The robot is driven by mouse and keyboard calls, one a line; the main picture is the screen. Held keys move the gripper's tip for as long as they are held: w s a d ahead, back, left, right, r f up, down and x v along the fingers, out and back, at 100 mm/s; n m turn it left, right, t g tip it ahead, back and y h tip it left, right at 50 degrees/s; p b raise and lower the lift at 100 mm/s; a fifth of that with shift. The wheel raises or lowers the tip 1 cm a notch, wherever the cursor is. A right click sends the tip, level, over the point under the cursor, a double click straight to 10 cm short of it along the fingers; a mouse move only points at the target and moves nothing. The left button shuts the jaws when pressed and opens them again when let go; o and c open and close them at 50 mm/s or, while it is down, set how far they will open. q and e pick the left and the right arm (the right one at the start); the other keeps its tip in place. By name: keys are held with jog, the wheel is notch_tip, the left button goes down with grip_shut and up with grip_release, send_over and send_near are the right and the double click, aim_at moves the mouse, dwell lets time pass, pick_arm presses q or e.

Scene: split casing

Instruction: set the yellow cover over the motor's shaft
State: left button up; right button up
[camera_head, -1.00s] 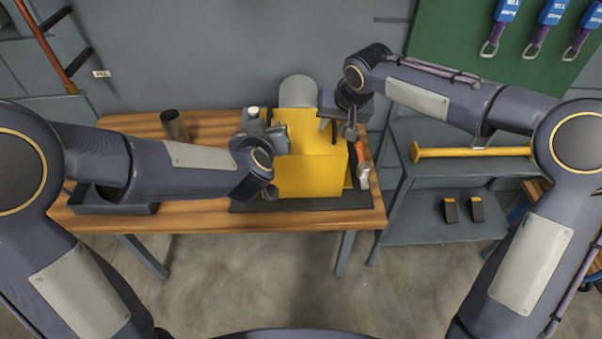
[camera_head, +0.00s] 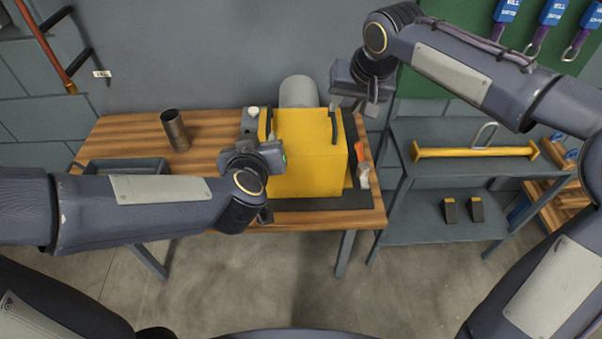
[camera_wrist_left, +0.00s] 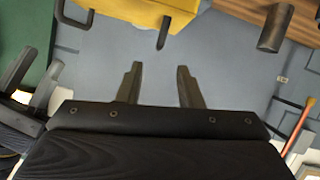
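The yellow cover (camera_head: 308,168) stands upright on the dark mat (camera_head: 325,204) on the bench, with a black handle on each side of its top. The grey rounded motor end (camera_head: 298,92) shows behind it; the shaft is hidden. I cannot tell how fully the cover sits. My left gripper is open and empty in the left wrist view (camera_wrist_left: 158,78), apart from the cover (camera_wrist_left: 120,12) and its handles. In the head view its fingertips are hidden behind its body, left of the cover. My right gripper (camera_head: 346,104) is open and empty, above and behind the right handle (camera_head: 334,128).
A brown metal cup (camera_head: 174,131) stands at the bench's left back, near a dark tray (camera_head: 98,166). An orange-handled tool (camera_head: 357,149) lies right of the cover. A grey shelf with a yellow bar (camera_head: 475,152) stands at the right.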

jog(key=shift+v, duration=1.5)
